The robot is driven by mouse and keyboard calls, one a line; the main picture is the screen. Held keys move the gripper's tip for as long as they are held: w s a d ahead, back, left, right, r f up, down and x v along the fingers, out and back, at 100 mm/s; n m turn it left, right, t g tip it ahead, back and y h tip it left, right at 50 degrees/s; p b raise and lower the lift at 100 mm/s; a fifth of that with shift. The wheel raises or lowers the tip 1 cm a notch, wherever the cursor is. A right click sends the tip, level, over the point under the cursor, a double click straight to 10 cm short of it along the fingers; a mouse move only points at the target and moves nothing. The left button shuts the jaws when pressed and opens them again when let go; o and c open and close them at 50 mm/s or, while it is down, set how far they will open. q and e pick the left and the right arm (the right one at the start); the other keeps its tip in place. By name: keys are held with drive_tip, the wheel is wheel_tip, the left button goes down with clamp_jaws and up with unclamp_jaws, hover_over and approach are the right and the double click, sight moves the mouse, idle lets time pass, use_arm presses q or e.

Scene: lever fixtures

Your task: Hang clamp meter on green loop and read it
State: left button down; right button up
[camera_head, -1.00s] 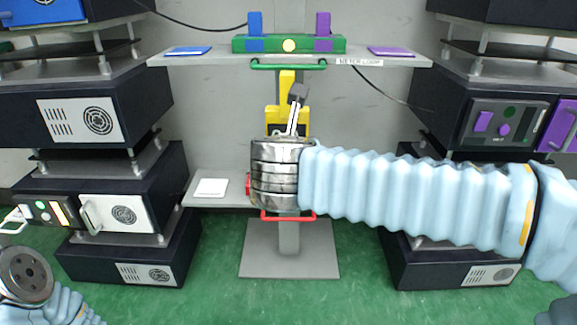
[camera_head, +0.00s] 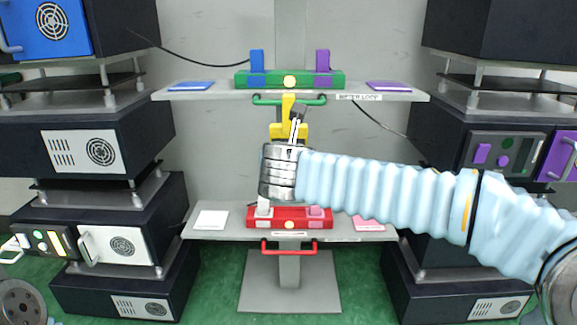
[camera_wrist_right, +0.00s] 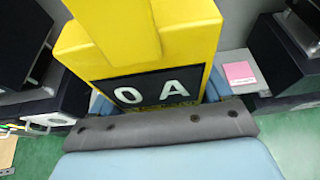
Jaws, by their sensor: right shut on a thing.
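The yellow clamp meter (camera_head: 276,131) is upright below the upper shelf in the head view. Its narrow top overlaps the green loop (camera_head: 262,100) under the shelf edge; I cannot tell whether it is hooked or only in front. My right gripper (camera_head: 298,122) is shut on the meter's body, and my wrist covers part of it. In the right wrist view the yellow meter (camera_wrist_right: 105,35) fills the upper middle, and its dark display (camera_wrist_right: 158,90) reads "0A". Only a round joint of my left arm shows at lower left; the left gripper is out of view.
A green block (camera_head: 290,79) with blue and purple posts stands on the upper shelf (camera_head: 215,94). A red block (camera_head: 289,217) sits on the lower shelf, with a red loop (camera_head: 289,251) beneath its edge. Dark equipment stacks flank both sides.

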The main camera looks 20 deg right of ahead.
drive_tip(key=r+x, duration=0.1)
drive_tip(key=x, duration=0.5)
drive_tip(key=shift+w, duration=0.25)
drive_tip(key=shift+d, duration=0.1)
idle(0.3)
drive_tip(key=o, duration=1.2)
